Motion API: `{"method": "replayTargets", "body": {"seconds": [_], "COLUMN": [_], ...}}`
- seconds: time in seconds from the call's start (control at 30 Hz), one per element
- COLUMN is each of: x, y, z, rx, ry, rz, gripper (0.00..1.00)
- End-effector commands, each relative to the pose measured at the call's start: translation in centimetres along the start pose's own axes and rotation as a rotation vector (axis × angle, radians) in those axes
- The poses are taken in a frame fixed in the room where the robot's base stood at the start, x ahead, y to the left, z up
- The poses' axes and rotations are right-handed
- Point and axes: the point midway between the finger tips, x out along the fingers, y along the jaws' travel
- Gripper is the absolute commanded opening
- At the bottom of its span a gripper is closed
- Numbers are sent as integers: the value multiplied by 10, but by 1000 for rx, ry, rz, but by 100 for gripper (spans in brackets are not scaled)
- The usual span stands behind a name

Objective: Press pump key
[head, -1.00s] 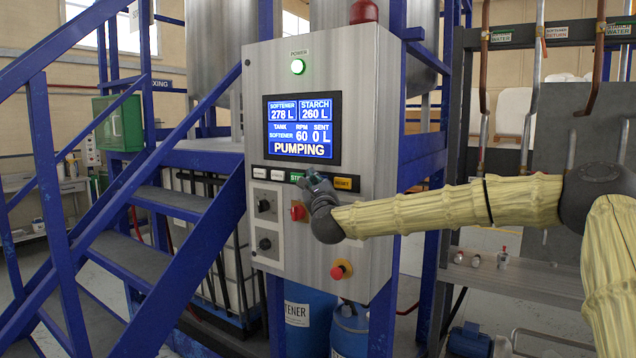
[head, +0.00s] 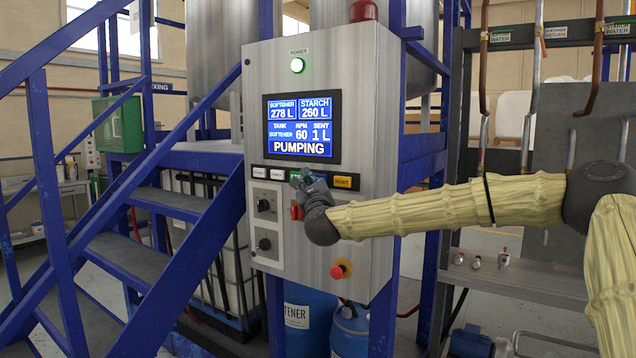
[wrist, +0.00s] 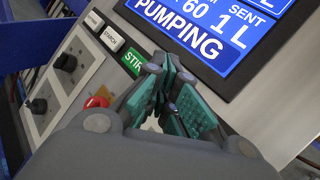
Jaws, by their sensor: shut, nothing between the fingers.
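The control cabinet (head: 330,230) has a lit screen (head: 300,128) reading PUMPING, tank softener, RPM 60, sent 1 L. A row of keys lies under the screen. The green STIR key (wrist: 133,62) shows just left of my fingers in the wrist view. The yellow key (head: 343,182) is at the row's right end. No key labelled pump is readable; my gripper hides part of the row. My gripper (head: 304,179) is shut and empty, its teal-padded fingers (wrist: 166,78) close to the key row. I cannot tell whether they touch it.
A red knob (wrist: 97,102) sits below the keys, partly behind my gripper in the head view. A red mushroom button (head: 338,270) is lower on the cabinet. Black knobs (head: 264,206) are at left. Blue stairs (head: 160,200) stand left of the cabinet.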

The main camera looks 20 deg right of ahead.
Motion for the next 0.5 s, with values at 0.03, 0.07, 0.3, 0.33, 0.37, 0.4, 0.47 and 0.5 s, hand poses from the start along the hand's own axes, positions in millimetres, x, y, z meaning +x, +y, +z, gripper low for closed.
{"method": "replayTargets", "body": {"seconds": [0.03,0.07,0.3,0.33,0.37,0.4,0.47,0.5], "x": [-4,-5,-18,-19,-21,-23,-26,-27], "y": [3,4,13,14,15,17,19,20], "z": [0,2,11,12,14,15,17,18], "rx": [1,1,1,1,1,1,0,0], "ry": [-1,0,-1,-1,-1,-1,-1,-1], "rz": [1,1,0,0,0,0,-1,-1], "gripper": [0,0,0,0,0,0,0,0]}}
